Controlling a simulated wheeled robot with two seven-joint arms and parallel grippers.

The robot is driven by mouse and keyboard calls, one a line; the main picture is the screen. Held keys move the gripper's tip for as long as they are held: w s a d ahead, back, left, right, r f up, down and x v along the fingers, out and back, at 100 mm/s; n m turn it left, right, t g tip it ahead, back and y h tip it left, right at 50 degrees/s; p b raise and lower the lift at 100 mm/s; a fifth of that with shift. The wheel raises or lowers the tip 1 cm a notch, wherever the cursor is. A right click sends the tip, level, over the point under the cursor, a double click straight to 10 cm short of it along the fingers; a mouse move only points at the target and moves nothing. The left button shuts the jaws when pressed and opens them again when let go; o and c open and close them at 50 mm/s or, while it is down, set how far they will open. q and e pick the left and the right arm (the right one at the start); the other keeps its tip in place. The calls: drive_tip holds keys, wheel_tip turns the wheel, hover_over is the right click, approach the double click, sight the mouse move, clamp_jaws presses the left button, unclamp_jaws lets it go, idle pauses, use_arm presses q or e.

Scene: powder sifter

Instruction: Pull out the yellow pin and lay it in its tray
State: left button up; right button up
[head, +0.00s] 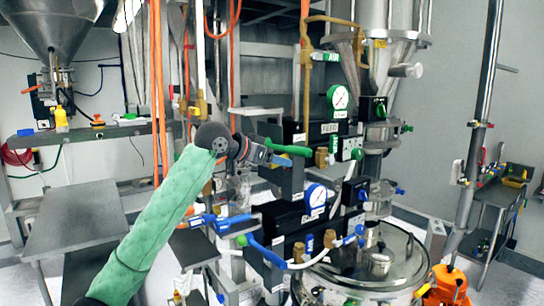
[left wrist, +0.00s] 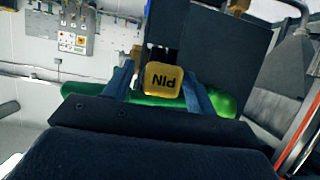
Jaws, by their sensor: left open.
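The yellow pin (left wrist: 163,79) shows in the left wrist view as a yellow block with "PIN" lettered on it, upside down in the picture. It stands between the two blue fingers of my left gripper (left wrist: 160,92), which is open with the block between its fingers; I cannot tell whether they touch it. In the head view my left gripper (head: 281,158) is at the dark box below the green handle (head: 289,150), and the pin cannot be made out there. I cannot tell which tray is the pin's. My right gripper is not in view.
A green bar (left wrist: 225,101) lies behind the fingers in the left wrist view. Pipes, gauges and a blue-handled valve (head: 233,222) crowd the space around the gripper. A round steel vessel lid (head: 350,268) is below right. A cart (head: 505,195) at the far right carries yellow items.

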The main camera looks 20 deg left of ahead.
use_arm(q)
drive_tip(key=shift+w, duration=0.1)
drive_tip(key=shift+w+d+f, duration=0.1)
drive_tip(key=shift+d, duration=0.05)
drive_tip(key=shift+c, duration=0.7)
drive_tip(key=c, duration=1)
drive_tip(key=shift+o, duration=0.2)
drive_tip(key=shift+s+a, duration=0.25)
drive_tip(key=shift+s, duration=0.05)
drive_tip(key=shift+s+a, duration=0.6)
drive_tip(key=shift+s, duration=0.1)
drive_tip(key=shift+s+a, duration=0.15)
drive_tip(key=shift+s, duration=0.05)
drive_tip(key=shift+s+a, duration=0.15)
drive_tip(key=shift+s, duration=0.05)
